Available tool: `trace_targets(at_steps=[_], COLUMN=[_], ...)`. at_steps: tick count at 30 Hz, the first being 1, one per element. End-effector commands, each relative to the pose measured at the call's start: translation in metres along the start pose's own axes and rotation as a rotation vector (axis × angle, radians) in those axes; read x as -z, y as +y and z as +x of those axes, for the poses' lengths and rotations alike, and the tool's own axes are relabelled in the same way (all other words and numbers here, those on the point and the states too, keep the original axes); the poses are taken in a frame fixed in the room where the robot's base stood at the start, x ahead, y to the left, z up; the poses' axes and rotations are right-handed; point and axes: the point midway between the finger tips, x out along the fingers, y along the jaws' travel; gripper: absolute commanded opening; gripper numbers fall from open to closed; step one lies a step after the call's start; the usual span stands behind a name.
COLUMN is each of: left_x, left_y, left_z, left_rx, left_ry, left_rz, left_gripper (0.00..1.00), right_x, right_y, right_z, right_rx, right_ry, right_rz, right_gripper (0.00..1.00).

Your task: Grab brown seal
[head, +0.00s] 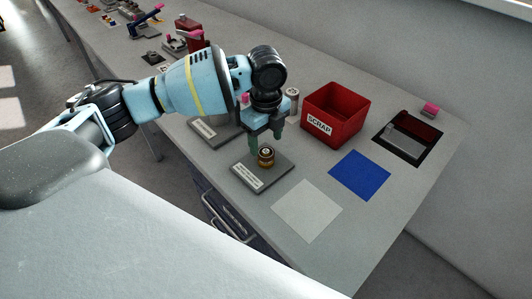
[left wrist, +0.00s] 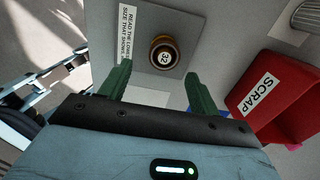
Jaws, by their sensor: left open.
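The brown seal (head: 266,157) is a small round piece with a brass-coloured band and a pale top. It sits on a grey plate (head: 281,178) with a printed label. In the left wrist view the brown seal (left wrist: 164,54) shows the number 32 on its top. My left gripper (head: 266,146) is open, pointing down, with its green fingers close above the seal. In the left wrist view the left gripper (left wrist: 158,82) has its fingers apart, with the seal beyond the tips and between their lines. My right gripper is in neither view.
A red SCRAP bin (head: 336,112) stands behind and right of the plate. A blue square (head: 360,175) and a light grey square (head: 307,210) lie flat on the bench. A black-framed tray (head: 408,138) is at the right. Another labelled plate (head: 213,131) is behind the arm.

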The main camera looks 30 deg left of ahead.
Motion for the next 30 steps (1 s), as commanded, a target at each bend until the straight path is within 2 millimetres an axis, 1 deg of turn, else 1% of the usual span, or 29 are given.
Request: trace_targets(at_steps=[1,3,6,9,17,18,28,29,30], left_x=[-0.001,-0.001,-0.001,-0.002,-0.002,-0.002,-0.002,-0.002,-0.002], left_y=[-0.001,-0.004,-0.005,-0.005,-0.005,-0.005,-0.005,-0.005,-0.005], left_z=[0.009,0.019,0.032,0.04,0.043,0.043,0.043,0.043,0.043], left_rx=[-0.004,-0.004,-0.003,-0.002,0.0,0.0,-0.001,-0.001,0.0], left_ry=[0.0,0.001,0.001,0.001,0.0,0.0,0.001,0.001,0.001], left_rz=[0.0,0.0,0.001,0.0,0.001,0.001,0.001,0.001,0.001], left_gripper=[0.62,0.62,0.62,0.62,0.62,0.61,0.18,0.15,0.15], right_x=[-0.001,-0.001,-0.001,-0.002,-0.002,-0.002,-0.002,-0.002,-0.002], right_y=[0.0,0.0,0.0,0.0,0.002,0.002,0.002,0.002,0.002], right_z=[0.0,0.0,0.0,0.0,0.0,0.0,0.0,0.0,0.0], right_rx=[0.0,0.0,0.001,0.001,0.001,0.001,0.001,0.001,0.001], right_ry=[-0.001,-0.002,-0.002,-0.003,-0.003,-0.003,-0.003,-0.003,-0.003], right_rz=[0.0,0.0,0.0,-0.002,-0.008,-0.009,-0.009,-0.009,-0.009], right_gripper=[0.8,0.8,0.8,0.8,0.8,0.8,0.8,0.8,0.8])
